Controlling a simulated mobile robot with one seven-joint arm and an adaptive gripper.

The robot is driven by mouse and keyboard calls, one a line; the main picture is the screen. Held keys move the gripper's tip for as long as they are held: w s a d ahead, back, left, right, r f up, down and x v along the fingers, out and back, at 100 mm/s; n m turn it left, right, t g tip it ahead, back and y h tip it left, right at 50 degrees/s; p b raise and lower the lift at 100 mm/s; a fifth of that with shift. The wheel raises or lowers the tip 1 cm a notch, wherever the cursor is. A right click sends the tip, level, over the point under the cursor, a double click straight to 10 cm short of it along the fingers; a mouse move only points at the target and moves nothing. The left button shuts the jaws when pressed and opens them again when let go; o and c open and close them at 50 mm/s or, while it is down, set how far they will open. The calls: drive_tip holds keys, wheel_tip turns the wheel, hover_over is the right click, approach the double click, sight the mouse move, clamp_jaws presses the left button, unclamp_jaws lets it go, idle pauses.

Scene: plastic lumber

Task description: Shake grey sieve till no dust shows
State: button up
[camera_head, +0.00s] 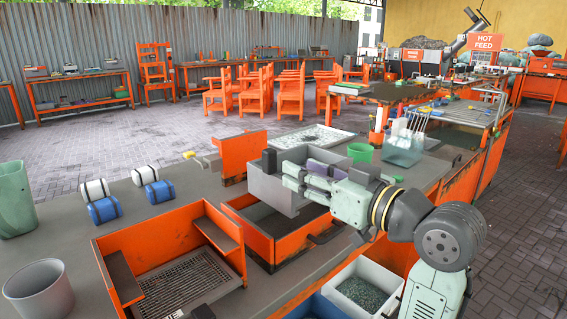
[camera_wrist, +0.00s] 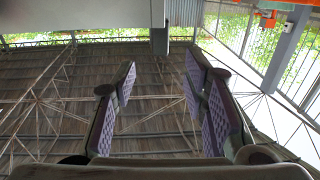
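A grey box-like body (camera_head: 272,188), which looks like the sieve, is over an orange-framed bin on the bench in the head view. A dark block (camera_head: 269,161) shows at its left end; its mesh and any dust inside cannot be seen. My gripper (camera_head: 296,175) reaches in from the right and overlaps the grey body, so contact is unclear there. In the wrist view my gripper (camera_wrist: 160,75) has its purple-padded fingers apart, with nothing between the pads.
The orange-framed bin (camera_head: 312,240) has a dark bottom. A nearer orange bin (camera_head: 113,243) holds a grey mesh. Blue and white rollers (camera_head: 104,210), a grey bucket (camera_head: 40,291) and a green container (camera_head: 14,200) stand left. A white bin (camera_head: 389,272) of granules is in front.

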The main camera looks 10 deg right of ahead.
sight(273, 157)
drive_tip(key=p+x, duration=0.2)
drive_tip(key=x, duration=0.8)
drive_tip(key=shift+w+a, duration=0.1)
drive_tip(key=shift+w, duration=0.05)
drive_tip(key=shift+c, duration=0.6)
clamp_jaws()
